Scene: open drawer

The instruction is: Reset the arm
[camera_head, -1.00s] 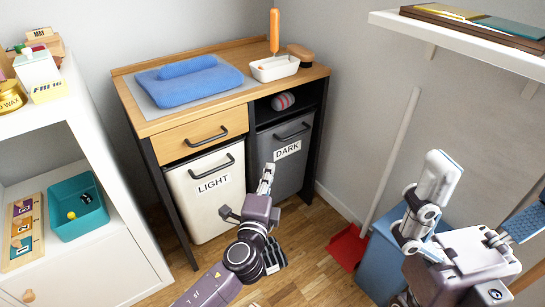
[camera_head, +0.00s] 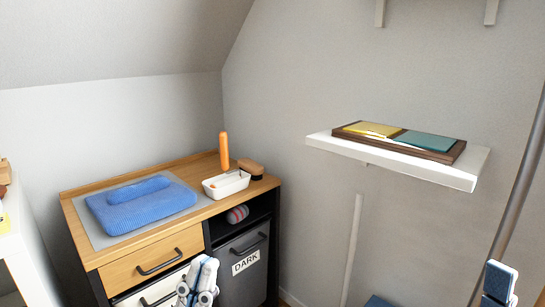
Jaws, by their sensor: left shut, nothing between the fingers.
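My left gripper (camera_head: 203,262) points up at the bottom edge, in front of the cabinet; its white fingers are together and empty. Only the tip of my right gripper (camera_head: 499,280) shows at the lower right, so its jaw state is unclear. The wooden drawer (camera_head: 150,257) with a black handle is shut under the cabinet top. My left gripper appears just to the right of the drawer's handle in the picture, apart from it as far as I can tell. Most of both arms is out of view.
On the wooden cabinet top (camera_head: 88,259) lie a folded blue towel (camera_head: 140,204), a white tray (camera_head: 226,186) and a brush (camera_head: 251,167). The DARK bin (camera_head: 240,283) stands below. A white wall shelf (camera_head: 400,160) holds a dark board. A grey pole (camera_head: 515,205) rises at right.

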